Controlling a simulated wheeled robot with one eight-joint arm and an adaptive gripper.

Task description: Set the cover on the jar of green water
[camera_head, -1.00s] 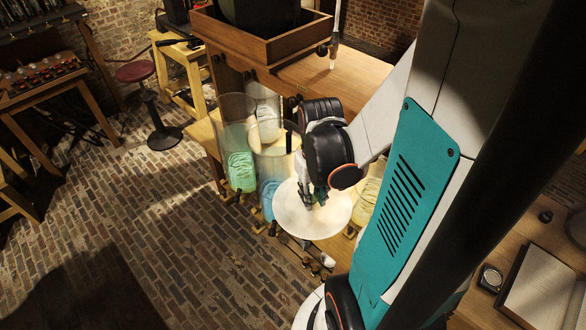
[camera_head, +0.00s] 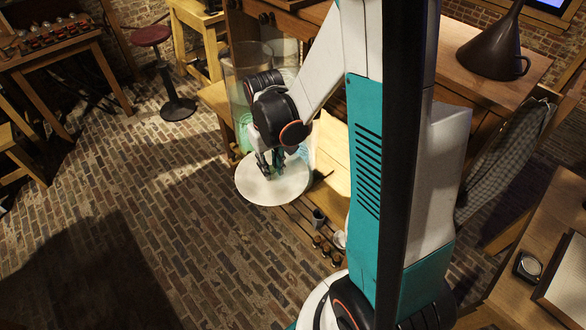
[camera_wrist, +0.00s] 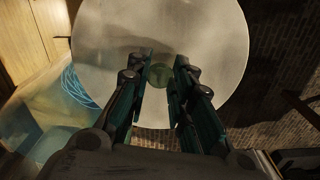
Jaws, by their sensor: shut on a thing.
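The cover is a pale round disc (camera_head: 262,196) with a small knob. My gripper (camera_head: 271,168) is shut on the knob and holds the cover roughly level, in front of the glass jars. In the wrist view the disc (camera_wrist: 215,65) fills the upper middle, with the knob between my fingertips (camera_wrist: 160,76). The jar of green water (camera_head: 243,128) stands behind the cover, partly hidden by my arm and other glass. In the wrist view a glass vessel with blue-green liquid and a coil (camera_wrist: 66,105) shows at left; I cannot tell which jar it is.
A wooden bench (camera_head: 215,97) carries the jars. Small dark fittings (camera_head: 322,242) line its front edge. A dark funnel (camera_head: 492,50) stands on the wooden top at right. A red stool (camera_head: 152,36) stands at back left. The brick floor at left is open.

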